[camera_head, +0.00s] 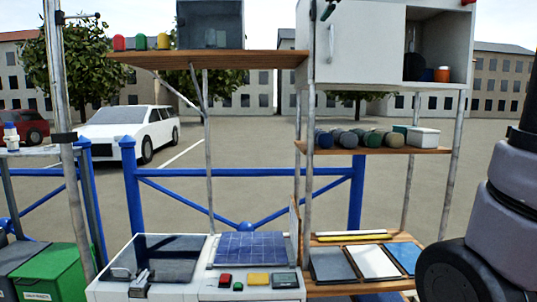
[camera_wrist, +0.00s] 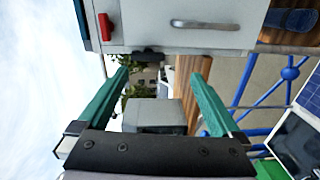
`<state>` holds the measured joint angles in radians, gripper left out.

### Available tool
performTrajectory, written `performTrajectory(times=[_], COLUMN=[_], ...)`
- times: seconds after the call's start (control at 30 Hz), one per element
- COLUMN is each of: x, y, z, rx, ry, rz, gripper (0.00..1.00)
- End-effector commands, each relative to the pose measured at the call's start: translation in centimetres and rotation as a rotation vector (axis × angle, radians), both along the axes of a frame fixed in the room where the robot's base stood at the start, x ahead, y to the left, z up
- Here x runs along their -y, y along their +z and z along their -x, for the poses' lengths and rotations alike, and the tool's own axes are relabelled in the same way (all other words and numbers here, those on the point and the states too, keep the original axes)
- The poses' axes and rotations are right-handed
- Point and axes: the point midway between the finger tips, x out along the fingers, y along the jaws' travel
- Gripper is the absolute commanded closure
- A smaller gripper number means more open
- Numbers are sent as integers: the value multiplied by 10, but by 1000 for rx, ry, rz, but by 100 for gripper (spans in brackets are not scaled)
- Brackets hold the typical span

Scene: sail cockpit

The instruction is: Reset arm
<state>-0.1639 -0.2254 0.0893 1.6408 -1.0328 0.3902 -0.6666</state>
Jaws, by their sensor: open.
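My gripper (camera_wrist: 161,76) shows in the wrist view with its two green fingers spread apart. Nothing is between the fingers close up; a grey box and trees show in the background beyond. The wrist view is turned on its side. A white cabinet (camera_wrist: 185,22) with a metal handle fills its top edge, beyond the fingertips. In the head view only my dark and grey arm links show at the right edge; the gripper itself is outside that view.
The white cabinet (camera_head: 352,42) stands upper right in the head view, its right part open. Below it is a wooden shelf (camera_head: 318,149) with several rolled items. A white counter (camera_head: 180,291) with a solar panel (camera_head: 251,249) is at the front. A green bin (camera_head: 57,275) stands lower left.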

Motion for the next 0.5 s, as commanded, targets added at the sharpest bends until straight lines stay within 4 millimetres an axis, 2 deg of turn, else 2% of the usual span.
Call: performTrajectory(times=[0.07,0.17,0.3,0.4,0.5], x=[18,43,68,75,73], y=[-27,-81,-171,-233,-289], z=[17,48,106,151,196], rx=[-63,-177,-347,-457,-557], ry=[-43,-128,-288,-416,-551], rz=[-131,-383,-783,-1059,-1317], gripper=[0,0,0,0,0])
